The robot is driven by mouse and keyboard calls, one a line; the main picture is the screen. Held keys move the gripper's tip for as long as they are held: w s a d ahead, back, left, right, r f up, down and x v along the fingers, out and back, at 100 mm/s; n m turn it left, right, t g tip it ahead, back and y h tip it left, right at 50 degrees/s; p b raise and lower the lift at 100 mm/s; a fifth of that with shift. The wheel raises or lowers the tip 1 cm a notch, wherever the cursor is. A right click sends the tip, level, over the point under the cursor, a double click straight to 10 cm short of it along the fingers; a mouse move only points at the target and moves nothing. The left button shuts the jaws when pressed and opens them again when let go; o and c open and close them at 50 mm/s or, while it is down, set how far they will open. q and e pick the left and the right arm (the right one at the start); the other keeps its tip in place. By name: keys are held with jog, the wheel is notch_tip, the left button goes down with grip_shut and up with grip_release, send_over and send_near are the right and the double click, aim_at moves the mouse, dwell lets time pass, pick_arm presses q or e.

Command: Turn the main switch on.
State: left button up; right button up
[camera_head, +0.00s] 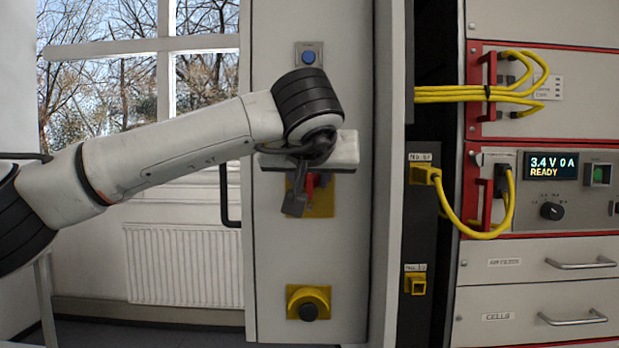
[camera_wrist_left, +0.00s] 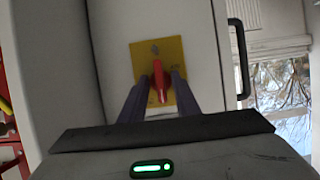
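The main switch is a red handle on a yellow plate (camera_head: 322,207) on the grey cabinet door. In the left wrist view its red handle (camera_wrist_left: 158,78) stands roughly lengthwise in the picture, on the yellow plate (camera_wrist_left: 144,62). My left gripper (camera_head: 300,195) is in front of the switch and hides part of it in the head view. In the left wrist view its two dark fingers (camera_wrist_left: 160,88) are apart, one on each side of the red handle, with narrow gaps showing. Contact with the handle cannot be made out. My right gripper is not in view.
A blue button (camera_head: 308,57) is above the switch and a black knob on a yellow plate (camera_head: 309,304) below. A black door handle (camera_head: 228,195) sticks out at the left. Yellow cables (camera_head: 480,94) and a display reading "3.4 V 0 A READY" (camera_head: 551,166) are to the right.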

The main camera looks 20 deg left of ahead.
pick_arm(q)
jog(key=b+v, duration=0.2)
jog(key=v, duration=0.8)
jog(key=shift+s, duration=0.15)
jog(key=shift+r, duration=0.1)
